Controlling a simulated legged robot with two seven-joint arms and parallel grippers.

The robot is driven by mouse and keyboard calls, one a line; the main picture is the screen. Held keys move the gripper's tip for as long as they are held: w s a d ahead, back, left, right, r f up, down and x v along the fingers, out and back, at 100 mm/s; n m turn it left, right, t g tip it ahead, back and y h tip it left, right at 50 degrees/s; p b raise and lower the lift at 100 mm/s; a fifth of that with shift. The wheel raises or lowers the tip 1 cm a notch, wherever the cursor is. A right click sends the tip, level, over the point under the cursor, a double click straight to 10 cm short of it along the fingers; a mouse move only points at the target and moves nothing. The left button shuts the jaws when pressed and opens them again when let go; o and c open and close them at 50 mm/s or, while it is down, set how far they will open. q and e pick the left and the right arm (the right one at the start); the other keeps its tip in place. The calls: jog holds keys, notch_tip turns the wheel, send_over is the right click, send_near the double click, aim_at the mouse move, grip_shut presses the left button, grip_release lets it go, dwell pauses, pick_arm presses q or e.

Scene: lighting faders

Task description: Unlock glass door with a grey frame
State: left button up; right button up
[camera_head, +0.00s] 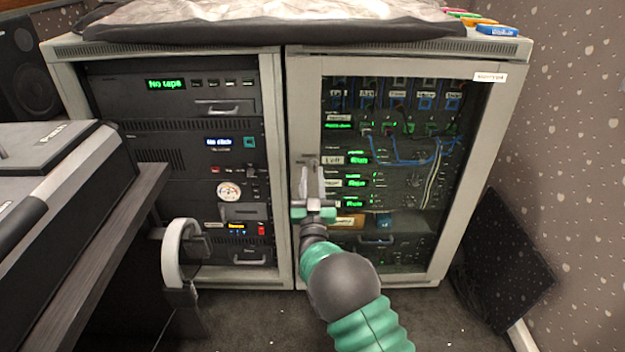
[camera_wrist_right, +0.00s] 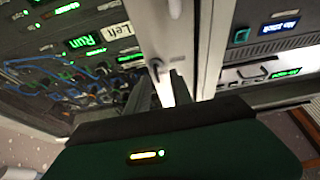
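The glass door with a grey frame (camera_head: 459,200) is closed on the right half of the rack cabinet. A small lock fitting (camera_head: 311,160) sits on the left upright of its frame, and it also shows in the wrist view (camera_wrist_right: 156,68). My right gripper (camera_head: 312,176) is in front of that upright, its fingertips just below the fitting. In the wrist view its two fingers (camera_wrist_right: 157,88) are apart, with the fitting beyond the gap. Nothing clearly shows held between them. Whether the fingers touch the fitting cannot be told. My left gripper is not in view.
Rack units with lit displays (camera_head: 190,84) fill the open left bay. A dark desk (camera_head: 110,235) and a curved pale armrest (camera_head: 176,246) stand at the left. A dark panel (camera_head: 503,262) leans by the right wall. Carpet in front of the door is clear except for my arm.

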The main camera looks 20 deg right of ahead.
jog(key=shift+w+d+r, duration=0.2)
jog(key=shift+w+d, duration=0.1)
jog(key=shift+w, duration=0.15)
jog(key=shift+w+d+r, duration=0.15)
jog(key=shift+w+d, duration=0.1)
jog(key=shift+w, duration=0.15)
jog(key=shift+a, duration=0.1)
grip_shut()
jog(key=shift+m, duration=0.5)
jog(key=shift+m+g+h+p, duration=0.55)
jog(key=shift+m+g+h, duration=0.55)
jog(key=shift+m, duration=2.45)
jog(key=shift+m+g+h+p, duration=0.65)
jog(key=shift+m+g, duration=0.85)
jog(key=shift+m, duration=2.1)
jog(key=shift+m+g+h+p, duration=0.5)
jog(key=shift+m+g+h, duration=0.6)
jog(key=shift+m, duration=2.45)
jog(key=shift+g+y, duration=0.3)
jog(key=shift+y, duration=0.05)
jog(key=shift+f, duration=0.1)
